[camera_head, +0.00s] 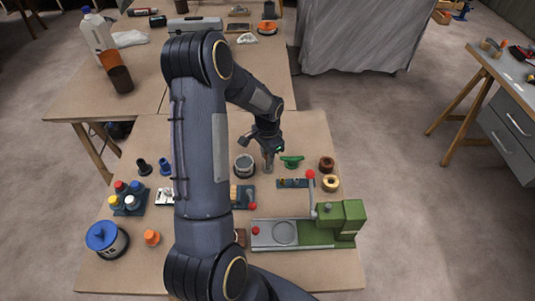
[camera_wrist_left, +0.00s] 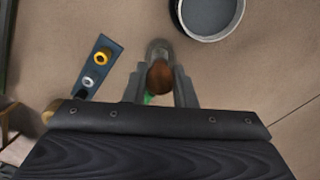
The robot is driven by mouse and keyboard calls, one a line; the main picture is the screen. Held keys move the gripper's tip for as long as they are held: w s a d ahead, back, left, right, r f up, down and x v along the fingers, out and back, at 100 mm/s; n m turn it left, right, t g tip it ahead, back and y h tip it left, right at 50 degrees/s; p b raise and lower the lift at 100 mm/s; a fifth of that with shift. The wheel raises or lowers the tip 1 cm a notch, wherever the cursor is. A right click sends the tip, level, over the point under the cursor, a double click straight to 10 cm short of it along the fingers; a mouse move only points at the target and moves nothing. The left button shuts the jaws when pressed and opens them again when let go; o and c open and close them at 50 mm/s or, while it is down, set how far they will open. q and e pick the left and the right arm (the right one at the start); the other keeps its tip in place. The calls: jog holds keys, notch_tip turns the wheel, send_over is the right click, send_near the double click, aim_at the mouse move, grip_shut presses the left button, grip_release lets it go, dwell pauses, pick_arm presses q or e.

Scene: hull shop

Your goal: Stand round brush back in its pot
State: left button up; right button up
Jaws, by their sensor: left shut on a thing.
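My left gripper (camera_head: 268,150) is over the middle of the workbench, its fingers pointing down. It is shut on the round brush, whose brown wooden end (camera_wrist_left: 160,76) shows between the fingers in the left wrist view. A paler greyish part of the brush extends beyond it; in the head view the brush is small and partly hidden by the gripper. A round grey pot (camera_head: 244,166) with a pale rim stands just left of the gripper. In the left wrist view the pot (camera_wrist_left: 208,18) is at the top right, apart from the brush, and its visible inside looks empty.
A green-handled thing (camera_head: 291,161) and a blue strip with rings (camera_head: 292,183) lie to the right. A green machine with a red-knobbed lever (camera_head: 340,222) stands at the front right. Paint bottles (camera_head: 128,196) and a blue-lidded tub (camera_head: 105,238) stand at left. My arm hides the bench's middle.

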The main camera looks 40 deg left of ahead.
pick_arm(q)
jog(key=shift+f, duration=0.25)
jog(key=o, duration=0.7)
jog(key=shift+r, duration=0.1)
jog(key=shift+r, duration=0.1)
notch_tip(320, 180, up, 11)
jog(key=p, duration=0.7)
